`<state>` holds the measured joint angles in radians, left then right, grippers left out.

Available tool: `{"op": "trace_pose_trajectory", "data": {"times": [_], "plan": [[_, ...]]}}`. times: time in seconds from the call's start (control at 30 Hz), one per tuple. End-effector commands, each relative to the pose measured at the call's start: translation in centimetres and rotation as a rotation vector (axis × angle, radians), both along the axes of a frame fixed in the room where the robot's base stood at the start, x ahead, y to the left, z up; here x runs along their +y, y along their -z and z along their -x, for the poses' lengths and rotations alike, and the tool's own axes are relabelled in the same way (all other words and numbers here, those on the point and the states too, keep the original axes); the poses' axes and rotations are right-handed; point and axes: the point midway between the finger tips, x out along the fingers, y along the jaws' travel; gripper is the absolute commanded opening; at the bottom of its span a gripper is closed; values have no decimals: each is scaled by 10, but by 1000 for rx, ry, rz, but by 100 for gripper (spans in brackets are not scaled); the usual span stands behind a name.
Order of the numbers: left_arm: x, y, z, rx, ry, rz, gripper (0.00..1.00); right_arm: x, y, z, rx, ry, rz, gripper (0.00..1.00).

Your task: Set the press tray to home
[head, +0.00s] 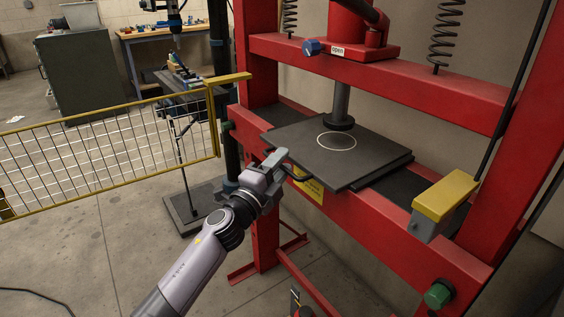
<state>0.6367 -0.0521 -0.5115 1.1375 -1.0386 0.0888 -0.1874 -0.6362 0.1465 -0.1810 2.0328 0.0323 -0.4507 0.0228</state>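The press tray (350,160) is a dark flat plate with a white circle on top. It sits in the red press frame, under the ram (341,105), and sticks out toward me past the front beam. A dark handle (298,174) shows at its front left edge. My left gripper (277,175) is at this handle, in front of the tray's left corner. Whether its fingers are apart or closed on the handle cannot be made out. My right gripper is not in view.
A yellow-topped box (444,196) and a green button (438,293) are on the press's right front. A blue knob (311,47) is on the upper beam. A yellow mesh fence (110,150) stands at the left. Open concrete floor lies at the lower left.

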Motion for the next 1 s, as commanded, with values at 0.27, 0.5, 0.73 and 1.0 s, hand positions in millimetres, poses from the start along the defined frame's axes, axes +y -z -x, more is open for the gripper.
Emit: {"op": "trace_pose_trajectory", "data": {"times": [0.27,0.5,0.73,1.0], "plan": [[19,5,29,1,0,0,37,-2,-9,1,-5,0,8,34],[31,9,49,0,2,2,37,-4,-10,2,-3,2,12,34],[34,10,54,-1,2,3,37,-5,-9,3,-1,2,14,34],[35,12,55,12,-2,14,37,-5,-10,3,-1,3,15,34]]}}
